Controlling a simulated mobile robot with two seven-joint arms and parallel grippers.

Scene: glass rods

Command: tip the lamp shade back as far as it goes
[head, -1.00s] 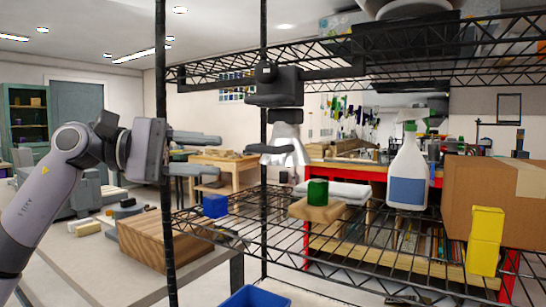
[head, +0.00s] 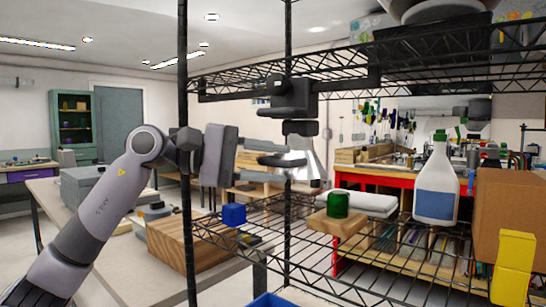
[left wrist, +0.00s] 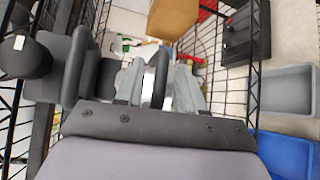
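The lamp hangs under the upper wire shelf in the head view. It has a dark mount (head: 290,95) and a pale, flared shade (head: 306,160) below it. My left gripper (head: 285,167) reaches in from the left at shade height, its fingers overlapping the shade's left side. In the left wrist view its two grey fingers (left wrist: 159,88) stand apart, with a dark narrow piece (left wrist: 160,72) showing between them. I cannot tell whether they touch it. Dark rounded parts (left wrist: 70,65) lie close left of the fingers. My right gripper is not in view.
Black rack posts (head: 185,150) stand close to my left arm.

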